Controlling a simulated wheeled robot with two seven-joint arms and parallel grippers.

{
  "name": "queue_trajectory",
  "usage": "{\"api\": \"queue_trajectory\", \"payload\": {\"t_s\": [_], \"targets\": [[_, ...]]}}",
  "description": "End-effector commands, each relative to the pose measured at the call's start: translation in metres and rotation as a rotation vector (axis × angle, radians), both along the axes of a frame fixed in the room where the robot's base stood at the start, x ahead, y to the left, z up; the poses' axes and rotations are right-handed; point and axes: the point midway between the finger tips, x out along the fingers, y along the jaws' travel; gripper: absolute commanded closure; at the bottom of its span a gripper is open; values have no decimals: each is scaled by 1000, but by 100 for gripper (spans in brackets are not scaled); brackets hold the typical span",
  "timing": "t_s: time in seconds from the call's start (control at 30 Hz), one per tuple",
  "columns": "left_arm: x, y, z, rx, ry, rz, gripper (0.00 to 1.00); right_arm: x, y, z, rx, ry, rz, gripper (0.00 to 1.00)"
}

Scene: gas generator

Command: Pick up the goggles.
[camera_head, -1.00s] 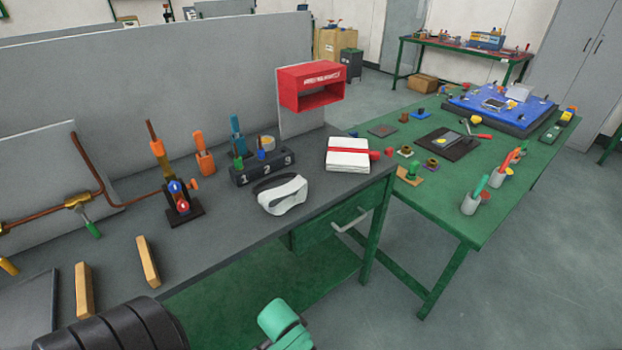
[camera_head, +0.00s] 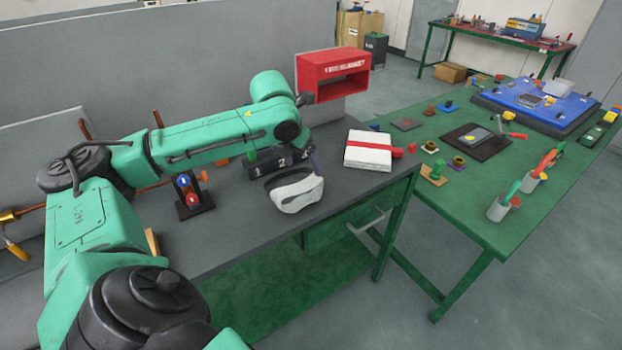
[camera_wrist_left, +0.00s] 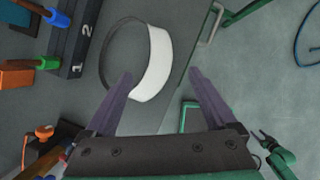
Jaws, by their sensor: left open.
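The white goggles (camera_head: 298,196) with a dark strap lie on the grey bench top near its front edge. My left gripper (camera_head: 316,160) is just above and behind them, its fingers pointing down, partly hidden by the wrist. In the left wrist view the open fingers (camera_wrist_left: 161,77) are empty. The goggles' white front (camera_wrist_left: 155,65) shows beyond and between the fingertips, nearer the left one. I cannot tell whether any finger touches them. A small green arm end with a dark forked tip (camera_wrist_left: 265,142), seemingly my right gripper, shows at lower right; its opening is unclear.
A numbered dark block (camera_head: 265,163) with tools stands close behind the goggles. A white book with a red band (camera_head: 368,152) lies to their right. A red open box (camera_head: 335,74) is on the panel behind. The green table (camera_head: 470,205) is at right.

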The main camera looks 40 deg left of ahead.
Motion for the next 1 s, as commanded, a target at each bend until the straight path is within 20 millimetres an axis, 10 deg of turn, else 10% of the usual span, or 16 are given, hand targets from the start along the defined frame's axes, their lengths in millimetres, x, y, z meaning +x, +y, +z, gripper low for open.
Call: {"api": "queue_trajectory", "payload": {"t_s": [0.7, 1.0], "targets": [[49, 6, -119, 8, 3, -24, 10, -6, 2, 16, 2, 11, 0, 38], [53, 7, -130, 12, 2, -27, 14, -6, 2, 16, 3, 10, 0, 38]]}}
